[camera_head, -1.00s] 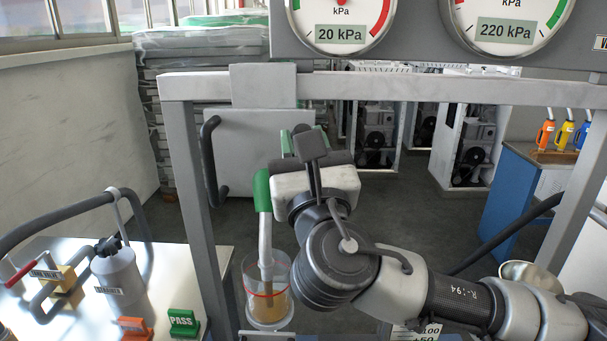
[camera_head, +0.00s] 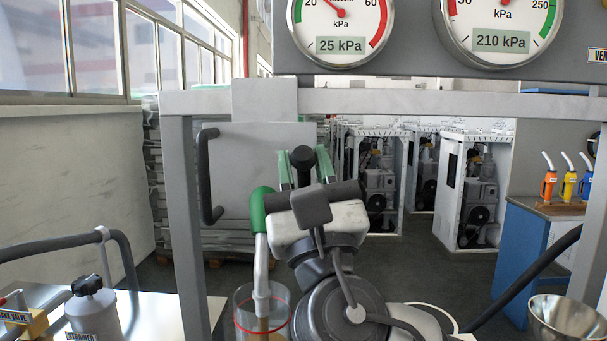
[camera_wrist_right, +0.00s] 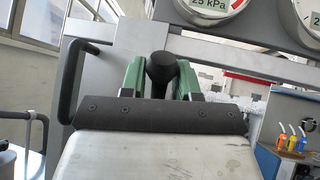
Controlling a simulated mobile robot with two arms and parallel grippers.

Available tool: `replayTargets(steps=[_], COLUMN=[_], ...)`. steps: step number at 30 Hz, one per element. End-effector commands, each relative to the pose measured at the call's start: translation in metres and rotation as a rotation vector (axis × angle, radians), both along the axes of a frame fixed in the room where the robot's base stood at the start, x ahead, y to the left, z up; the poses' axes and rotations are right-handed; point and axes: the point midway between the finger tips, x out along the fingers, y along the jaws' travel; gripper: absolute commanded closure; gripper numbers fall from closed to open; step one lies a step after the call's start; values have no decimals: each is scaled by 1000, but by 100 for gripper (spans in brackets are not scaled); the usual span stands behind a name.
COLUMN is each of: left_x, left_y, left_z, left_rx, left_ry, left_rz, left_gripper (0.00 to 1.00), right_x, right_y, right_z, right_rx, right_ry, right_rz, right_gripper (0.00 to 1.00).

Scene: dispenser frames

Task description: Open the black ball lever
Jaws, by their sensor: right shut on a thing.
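The black ball lever (camera_head: 302,153) shows in the head view as a round black knob in front of the grey panel. My right gripper (camera_head: 304,168) has one green finger on each side of the knob and is shut on it. In the right wrist view the black knob (camera_wrist_right: 161,66) sits between the green fingers (camera_wrist_right: 160,80), with a short dark stem running down from it. The lower part of the lever is hidden behind the gripper's body. My left gripper is in neither view.
A green-handled spout (camera_head: 260,215) reaches into a clear cup (camera_head: 243,310) left of my right arm. A black handle (camera_head: 205,175) stands out from the panel. Two gauges (camera_head: 340,20) read 25 kPa and 210 kPa. A metal bowl (camera_head: 565,318) is at lower right.

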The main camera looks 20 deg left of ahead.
Motion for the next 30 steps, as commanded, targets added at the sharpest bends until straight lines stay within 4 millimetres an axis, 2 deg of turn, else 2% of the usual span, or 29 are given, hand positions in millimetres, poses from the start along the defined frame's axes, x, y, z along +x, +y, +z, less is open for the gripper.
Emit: replayTargets(steps=[7, 8, 9, 20, 30], left_x=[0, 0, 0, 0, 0], left_y=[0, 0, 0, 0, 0], left_z=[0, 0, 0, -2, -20], left_rx=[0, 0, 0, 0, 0], left_ry=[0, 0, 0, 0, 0], left_rz=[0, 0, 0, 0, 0], left_gripper=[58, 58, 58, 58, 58], right_x=[-1, -1, -1, -3, -40], right_y=[1, 1, 1, -1, -24], right_z=[-2, -2, -2, -5, -51], right_rx=[-3, -3, -3, -2, -2], right_ry=[-1, -1, -1, 2, 3], right_rz=[3, 3, 3, 2, 5], right_gripper=[100, 66, 60, 59, 59])
